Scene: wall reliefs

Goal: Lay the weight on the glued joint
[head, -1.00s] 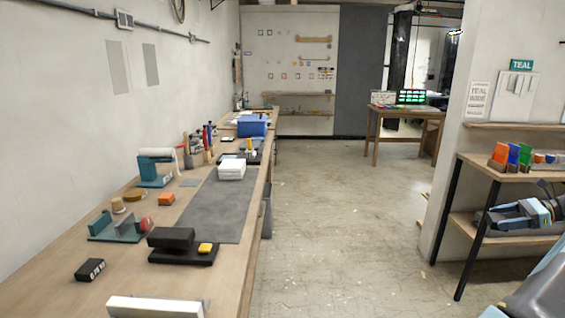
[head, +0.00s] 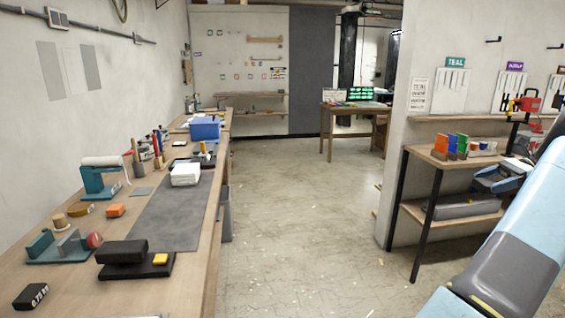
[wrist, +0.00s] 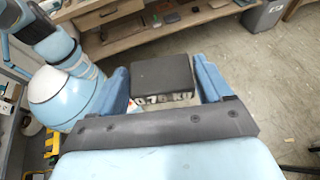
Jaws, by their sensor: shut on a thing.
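In the wrist view my gripper (wrist: 165,70) is shut on a dark block, the weight (wrist: 163,76), with pale lettering on its near face. One blue finger is on each side of it. A similar black labelled block (head: 32,296) lies on the bench at the front left in the head view. A white stacked block (head: 186,174) rests on the grey mat (head: 150,215). I cannot tell which piece has the glued joint. My arm fills the lower right of the head view; the held weight is not clear there.
On the bench are a teal stand (head: 52,257), a black block on a black base (head: 122,252), an orange block (head: 116,210) and a white roller (head: 103,161). A grey bin (head: 226,212) stands beside the bench. Shelves (head: 447,168) stand at right.

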